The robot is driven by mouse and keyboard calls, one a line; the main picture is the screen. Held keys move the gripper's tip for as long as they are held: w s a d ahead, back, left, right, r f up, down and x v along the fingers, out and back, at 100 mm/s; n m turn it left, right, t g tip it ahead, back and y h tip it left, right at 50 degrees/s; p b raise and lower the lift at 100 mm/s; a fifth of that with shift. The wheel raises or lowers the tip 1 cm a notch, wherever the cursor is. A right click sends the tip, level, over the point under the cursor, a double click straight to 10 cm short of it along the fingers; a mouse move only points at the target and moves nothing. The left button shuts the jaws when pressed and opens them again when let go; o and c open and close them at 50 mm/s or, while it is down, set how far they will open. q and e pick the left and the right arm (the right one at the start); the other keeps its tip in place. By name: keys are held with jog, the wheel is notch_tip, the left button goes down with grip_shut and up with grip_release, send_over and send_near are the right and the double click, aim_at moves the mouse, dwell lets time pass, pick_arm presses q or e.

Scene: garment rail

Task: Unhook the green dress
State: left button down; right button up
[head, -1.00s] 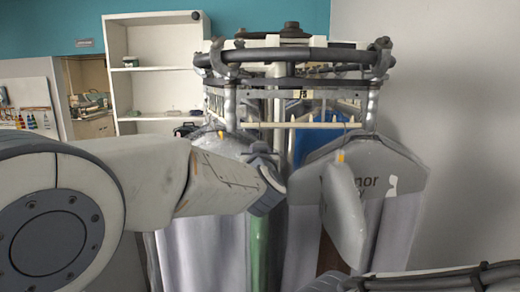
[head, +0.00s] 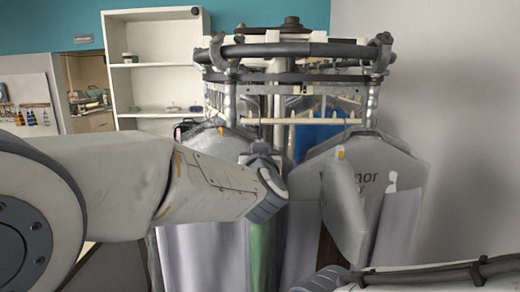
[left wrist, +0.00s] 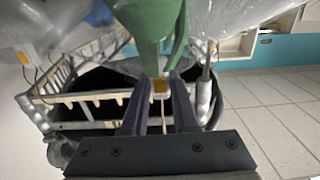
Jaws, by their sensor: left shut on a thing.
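The green dress (head: 260,245) shows in the head view as a narrow strip between pale covered garments below the rail. In the left wrist view its green top (left wrist: 150,25) lies just beyond my fingertips. My left gripper (left wrist: 160,88) is shut on the dress's hanger near a small orange tag. The exact grip is partly hidden by the fingers. In the head view my left gripper (head: 266,188) is in front of the rail, over the dress's upper part. My right arm comes in at the lower right; its gripper (head: 328,279) is cut off by the bottom edge.
The round dark rail (head: 290,51) carries several garments in clear or grey covers, close on both sides of the dress. A grey cover (head: 390,165) hangs at the right. A white shelf (head: 125,90) stands behind at the left. Open tiled floor (left wrist: 270,115) shows in the wrist view.

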pick_arm(q)
jog(key=s, duration=0.5)
jog(key=shift+r, duration=0.1)
jog(key=shift+s+p, duration=0.75)
jog(key=shift+s, duration=2.4)
